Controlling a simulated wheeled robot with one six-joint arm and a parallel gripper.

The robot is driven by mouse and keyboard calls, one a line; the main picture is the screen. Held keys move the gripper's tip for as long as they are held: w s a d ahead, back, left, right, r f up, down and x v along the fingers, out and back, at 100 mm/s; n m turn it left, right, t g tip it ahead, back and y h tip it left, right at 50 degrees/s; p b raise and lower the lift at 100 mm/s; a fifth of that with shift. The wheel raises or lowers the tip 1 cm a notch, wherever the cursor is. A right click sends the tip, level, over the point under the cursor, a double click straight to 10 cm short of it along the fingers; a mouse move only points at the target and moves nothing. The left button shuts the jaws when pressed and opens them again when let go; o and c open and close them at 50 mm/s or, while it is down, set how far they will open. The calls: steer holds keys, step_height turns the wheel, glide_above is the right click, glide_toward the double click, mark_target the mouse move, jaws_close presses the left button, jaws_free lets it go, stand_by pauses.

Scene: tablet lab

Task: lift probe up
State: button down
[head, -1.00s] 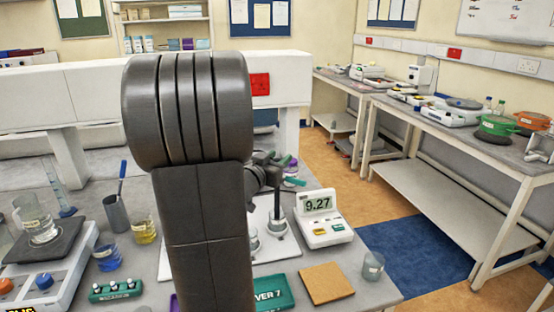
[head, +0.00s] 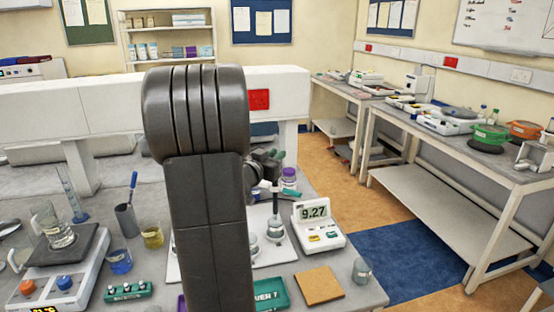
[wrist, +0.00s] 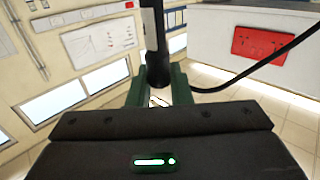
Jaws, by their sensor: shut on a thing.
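My gripper (head: 272,184) is shut on the dark, upright probe. In the wrist view the probe (wrist: 157,55) stands between the green fingers (wrist: 158,96), with a black cable running off to the right. In the head view the probe (head: 276,203) reaches down to a small grey vessel (head: 275,231). Its lower tip is hard to make out, so I cannot tell whether it is inside the vessel. A white meter (head: 318,226) beside it reads 9.27. My arm hides part of the white tray (head: 285,252).
A purple-capped bottle (head: 289,178) stands behind the gripper. A brown square pad (head: 319,286), a small glass (head: 361,271) and a teal tray (head: 271,293) lie in front. Beakers and a stirrer plate (head: 62,273) fill the left side.

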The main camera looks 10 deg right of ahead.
steer(key=shift+w+r+p, duration=0.1)
steer(key=shift+r+p, duration=0.55)
steer(key=shift+r, duration=0.6)
steer(key=c, duration=1.4)
jaws_free()
steer(key=shift+r, duration=0.1)
steer(key=shift+o, duration=0.2)
steer(key=shift+s+a, duration=0.15)
steer(key=shift+s, duration=0.05)
steer(key=b+v, duration=0.2)
steer(key=v, duration=1.1)
steer(key=shift+a, duration=0.1)
